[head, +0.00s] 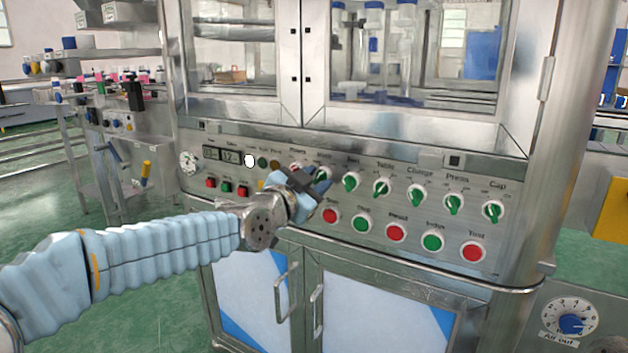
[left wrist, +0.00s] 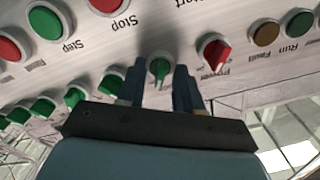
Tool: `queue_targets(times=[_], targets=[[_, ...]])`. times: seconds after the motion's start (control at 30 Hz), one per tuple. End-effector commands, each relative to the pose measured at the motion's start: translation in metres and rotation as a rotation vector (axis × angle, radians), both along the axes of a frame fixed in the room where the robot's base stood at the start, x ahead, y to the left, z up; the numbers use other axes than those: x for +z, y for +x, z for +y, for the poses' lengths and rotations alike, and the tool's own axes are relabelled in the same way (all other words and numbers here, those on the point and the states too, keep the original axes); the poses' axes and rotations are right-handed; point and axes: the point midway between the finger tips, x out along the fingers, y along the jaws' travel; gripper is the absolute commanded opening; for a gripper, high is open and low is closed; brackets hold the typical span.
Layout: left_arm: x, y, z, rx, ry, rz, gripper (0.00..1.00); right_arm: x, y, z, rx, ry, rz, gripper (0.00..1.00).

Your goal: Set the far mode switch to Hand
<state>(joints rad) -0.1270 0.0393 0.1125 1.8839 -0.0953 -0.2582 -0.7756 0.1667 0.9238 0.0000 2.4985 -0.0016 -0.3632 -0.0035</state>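The control panel has a row of turn switches. In the head view my left gripper (head: 308,183) is in front of the panel, at the second switch from the left of this row, a green knob (head: 322,172) that it partly hides. In the left wrist view, which shows the panel upside down, my left gripper (left wrist: 162,82) is open. Its two blue fingers stand on either side of the green knob (left wrist: 159,68), with small gaps visible. The knob's label is hidden or too small to read. The red Power knob (left wrist: 215,52) is beside it. My right gripper is not in view.
More green switches, such as the Table switch (head: 381,187) and Cap switch (head: 493,211), run to the right. Red and green push buttons, including a red one (head: 330,216), sit below. Cabinet door handles (head: 281,299) stick out lower down. A glazed enclosure rises above.

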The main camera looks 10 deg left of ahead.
Motion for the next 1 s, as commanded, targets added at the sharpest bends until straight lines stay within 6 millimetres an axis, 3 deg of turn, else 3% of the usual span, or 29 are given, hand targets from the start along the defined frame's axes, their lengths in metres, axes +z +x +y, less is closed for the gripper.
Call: queue_targets(times=[0.1, 0.33, 0.73, 1.0], targets=[[0.000, 0.000, 0.000, 0.000, 0.000, 0.000, 0.34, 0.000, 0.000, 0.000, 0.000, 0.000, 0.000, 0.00], [0.000, 0.000, 0.000, 0.000, 0.000, 0.000, 0.00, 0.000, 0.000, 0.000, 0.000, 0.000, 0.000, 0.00], [-0.001, -0.001, 0.000, 0.000, -0.027, 0.008, 0.00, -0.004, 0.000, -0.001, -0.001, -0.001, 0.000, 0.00], [-0.003, -0.001, 0.000, -0.001, -0.169, 0.048, 0.00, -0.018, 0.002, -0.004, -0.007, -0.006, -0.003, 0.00]])
